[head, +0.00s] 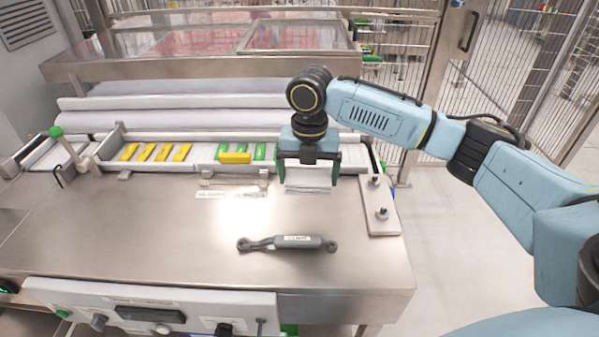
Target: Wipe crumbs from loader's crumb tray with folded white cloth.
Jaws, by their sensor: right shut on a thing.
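My right gripper (308,178) reaches in from the right and points down over the back right of the steel table. Its green fingers are shut on the folded white cloth (308,176), which shows as pale layers between them. The cloth is at the front edge of the loader's long shallow channel (198,153); I cannot tell whether it touches the surface below. Yellow bars (155,152) and green bars (222,152) lie in this channel. I cannot make out a separate crumb tray or any crumbs. My left gripper is not in view.
A grey tool (287,243) with looped ends lies on the steel table (150,235). A control panel (150,312) runs along the front. The table's left middle is clear.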

